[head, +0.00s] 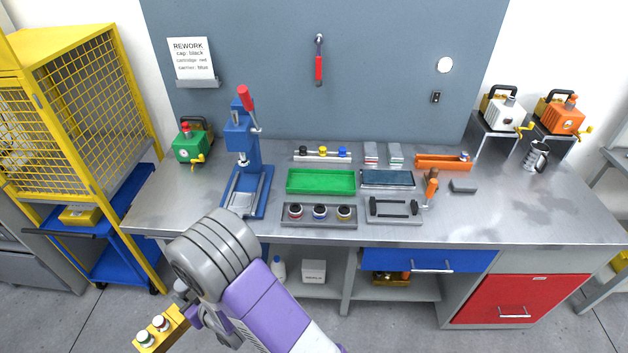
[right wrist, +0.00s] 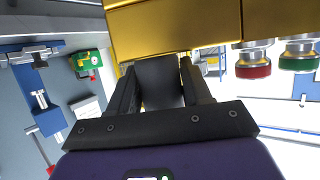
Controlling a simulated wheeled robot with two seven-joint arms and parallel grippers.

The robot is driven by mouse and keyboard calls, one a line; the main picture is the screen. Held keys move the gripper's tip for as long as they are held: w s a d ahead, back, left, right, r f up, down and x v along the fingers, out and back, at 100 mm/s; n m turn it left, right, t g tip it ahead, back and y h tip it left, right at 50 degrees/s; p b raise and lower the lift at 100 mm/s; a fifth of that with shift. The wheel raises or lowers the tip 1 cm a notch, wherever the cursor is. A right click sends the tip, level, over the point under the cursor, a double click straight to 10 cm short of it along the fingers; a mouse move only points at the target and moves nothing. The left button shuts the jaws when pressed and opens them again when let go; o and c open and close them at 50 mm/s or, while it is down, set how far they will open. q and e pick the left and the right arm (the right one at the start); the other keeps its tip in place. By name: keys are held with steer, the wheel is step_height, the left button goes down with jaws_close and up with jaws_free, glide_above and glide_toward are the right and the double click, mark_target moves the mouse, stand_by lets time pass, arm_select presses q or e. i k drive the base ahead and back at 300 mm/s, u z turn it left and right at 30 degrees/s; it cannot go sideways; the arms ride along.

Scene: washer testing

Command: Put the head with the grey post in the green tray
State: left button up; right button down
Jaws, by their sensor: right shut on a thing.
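The green tray (head: 320,181) lies empty in the middle of the bench. In front of it a grey holder (head: 320,222) carries three round dark-topped heads: left (head: 295,211), middle (head: 319,211) and right (head: 344,212). I cannot tell a grey post on any of them. My right gripper (head: 190,312), low in the head view in front of the bench, is shut at a yellow carrier (head: 172,332). The carrier also fills the top of the right wrist view (right wrist: 175,28), with a red-ringed head (right wrist: 253,66) and a green-ringed head (right wrist: 299,57) on it. My left gripper is out of view.
A blue press (head: 240,150) stands left of the green tray. A dark tray (head: 388,179) lies to its right, and a rack with coloured knobs (head: 322,154) behind it. Green (head: 190,145), white (head: 503,110) and orange (head: 562,116) pumps stand farther out. The bench's right front is clear.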

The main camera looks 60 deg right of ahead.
mark_target(321, 183)
steer(key=z, duration=0.65)
steer(key=i, duration=0.55)
steer(key=z, duration=0.6)
